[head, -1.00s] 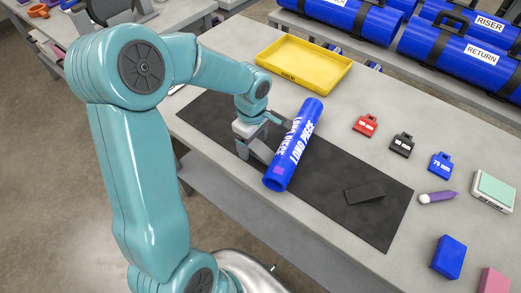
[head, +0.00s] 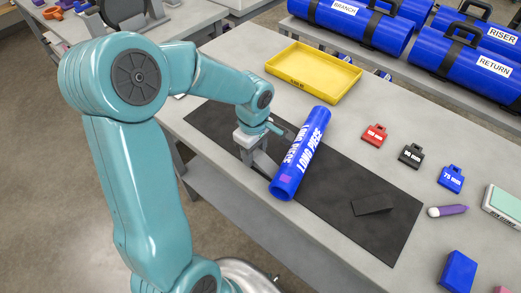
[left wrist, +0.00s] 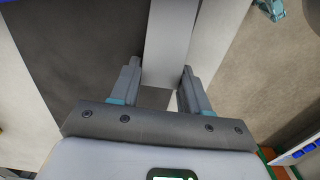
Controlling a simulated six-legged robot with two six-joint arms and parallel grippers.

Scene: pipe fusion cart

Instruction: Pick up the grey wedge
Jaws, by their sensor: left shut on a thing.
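A light grey wedge (left wrist: 172,45) is between the two fingers of my left gripper (left wrist: 160,88) in the left wrist view. The gripper is shut on it. In the head view my left gripper (head: 247,150) points down over the dark mat's front edge, left of the blue LONG PIECE pipe (head: 301,152). The wedge (head: 264,160) shows partly there, close to the pipe's lower end. I cannot tell whether it touches the mat. My right gripper is in neither view.
A black wedge (head: 373,204) lies on the dark mat (head: 330,207). A yellow tray (head: 314,93) stands behind. Red (head: 375,134), black (head: 411,155) and blue (head: 450,178) tags and a purple marker (head: 447,210) lie to the right. Open floor is at left.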

